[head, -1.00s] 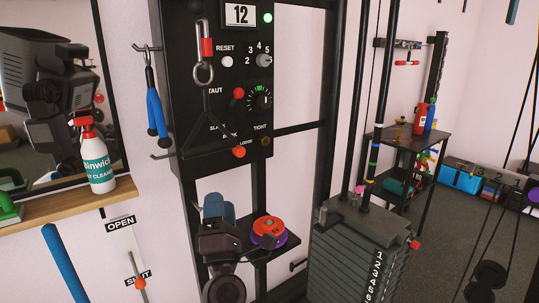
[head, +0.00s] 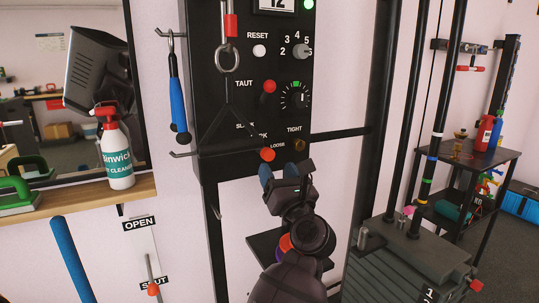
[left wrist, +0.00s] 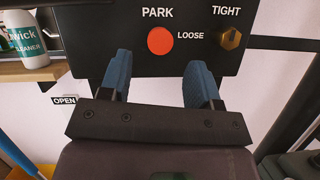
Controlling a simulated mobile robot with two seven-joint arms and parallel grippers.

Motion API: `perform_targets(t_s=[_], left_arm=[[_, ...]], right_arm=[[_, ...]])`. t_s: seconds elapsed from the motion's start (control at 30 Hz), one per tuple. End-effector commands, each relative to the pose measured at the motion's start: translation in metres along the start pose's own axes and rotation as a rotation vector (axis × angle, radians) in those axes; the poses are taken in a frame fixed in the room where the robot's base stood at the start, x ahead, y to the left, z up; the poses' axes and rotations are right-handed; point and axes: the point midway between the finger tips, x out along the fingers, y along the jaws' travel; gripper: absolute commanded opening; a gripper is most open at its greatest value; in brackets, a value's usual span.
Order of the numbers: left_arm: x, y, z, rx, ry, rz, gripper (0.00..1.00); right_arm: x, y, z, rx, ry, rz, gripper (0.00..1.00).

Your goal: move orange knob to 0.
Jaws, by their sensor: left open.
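An orange-red round knob (head: 267,154) sits low on the black panel (head: 215,130), by the words PARK and LOOSE. In the left wrist view the orange-red knob (left wrist: 160,41) shows face-on. A red knob (head: 268,86) sits higher, between TAUT and SLACK. I cannot make out a 0 mark. My left gripper (head: 286,172) is open and empty just below the panel. In the left wrist view its blue fingers (left wrist: 160,75) stand apart, below and to either side of the orange-red knob; contact is not visible. My right gripper is not in view.
A snap hook (head: 228,58) hangs before the panel. A blue-handled tool (head: 178,105) hangs to its left. A spray bottle (head: 117,160) stands on a wooden shelf (head: 140,188). A small black shelf (head: 262,240) lies behind my arm. A weight stack (head: 400,265) stands right.

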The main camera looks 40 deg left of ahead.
Motion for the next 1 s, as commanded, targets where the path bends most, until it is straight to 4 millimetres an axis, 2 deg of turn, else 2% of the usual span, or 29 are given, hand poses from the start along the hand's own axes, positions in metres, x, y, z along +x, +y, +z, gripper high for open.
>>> perform_targets(t_s=[0.1, 0.33, 0.53, 0.8, 0.87, 1.0], left_arm=[[0.022, 0.0, 0.001, 0.001, -0.003, 0.003, 0.57], [0.052, 0.0, 0.0, 0.003, -0.002, 0.001, 0.57], [0.063, 0.0, -0.001, 0.003, -0.001, -0.001, 0.57], [0.064, 0.0, -0.001, 0.003, 0.0, -0.001, 0.57], [0.064, 0.0, -0.001, 0.003, 0.0, -0.001, 0.49], [0.064, 0.0, -0.001, 0.003, 0.0, -0.001, 0.28]], right_arm=[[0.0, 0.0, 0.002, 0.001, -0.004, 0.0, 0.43], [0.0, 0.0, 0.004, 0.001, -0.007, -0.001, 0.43], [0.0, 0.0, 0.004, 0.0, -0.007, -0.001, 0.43], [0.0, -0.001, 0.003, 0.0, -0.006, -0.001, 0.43], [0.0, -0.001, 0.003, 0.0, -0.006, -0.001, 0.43], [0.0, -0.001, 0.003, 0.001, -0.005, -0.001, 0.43]])
